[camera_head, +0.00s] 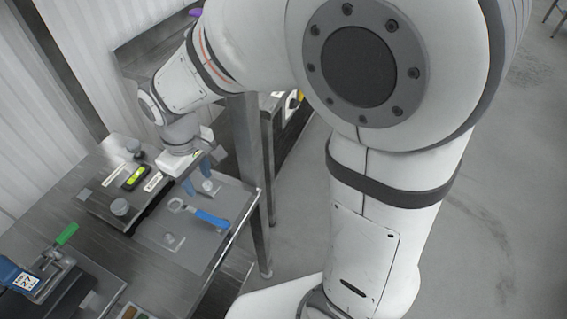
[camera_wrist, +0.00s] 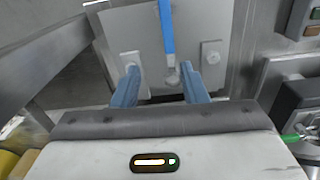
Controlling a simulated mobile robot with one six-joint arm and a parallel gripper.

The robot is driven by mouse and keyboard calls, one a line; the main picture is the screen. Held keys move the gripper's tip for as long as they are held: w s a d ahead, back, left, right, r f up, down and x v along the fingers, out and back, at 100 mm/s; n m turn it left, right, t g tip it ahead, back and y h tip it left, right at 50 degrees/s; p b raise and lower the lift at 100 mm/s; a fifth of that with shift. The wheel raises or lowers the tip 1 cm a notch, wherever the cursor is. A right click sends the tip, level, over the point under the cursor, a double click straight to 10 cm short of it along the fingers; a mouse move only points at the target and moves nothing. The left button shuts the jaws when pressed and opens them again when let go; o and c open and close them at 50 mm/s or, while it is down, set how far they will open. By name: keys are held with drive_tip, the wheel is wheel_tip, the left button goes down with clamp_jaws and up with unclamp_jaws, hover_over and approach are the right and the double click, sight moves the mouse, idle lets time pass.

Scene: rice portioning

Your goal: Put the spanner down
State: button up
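The spanner has a blue handle (camera_head: 212,219) and a bright metal ring end (camera_head: 176,204). It lies on a grey plate (camera_head: 205,253) on the workbench, in the head view. In the wrist view the blue handle (camera_wrist: 167,32) runs down from the top edge, and its lower end meets a metal part between the fingers. My gripper (camera_head: 197,177) has two blue fingers and is beyond the spanner in the head view. In the wrist view the fingers of my gripper (camera_wrist: 160,88) stand wide apart with nothing clamped. Whether a finger touches the plate I cannot tell.
A dark unit with a yellow display (camera_head: 134,178) and a grey knob (camera_head: 120,207) stands left of the plate. A green-handled clamp (camera_head: 67,233) and a blue device (camera_head: 18,275) are at the lower left. Bare bench lies between them; floor is right.

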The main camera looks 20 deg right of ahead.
drive_tip(key=s+d+r+m+t, duration=0.1)
drive_tip(key=s+d+r+m, duration=0.1)
drive_tip(key=d, duration=0.5)
drive_tip(key=s+d+r+m+t, duration=0.1)
drive_tip(key=s+d+r+m, duration=0.1)
drive_tip(key=d, duration=0.5)
drive_tip(key=s+d+r+m, duration=0.2)
drive_tip(key=s+d+m, duration=0.2)
drive_tip(key=d, duration=0.3)
drive_tip(key=shift+m+t, duration=0.4)
drive_tip(key=shift+m, duration=0.2)
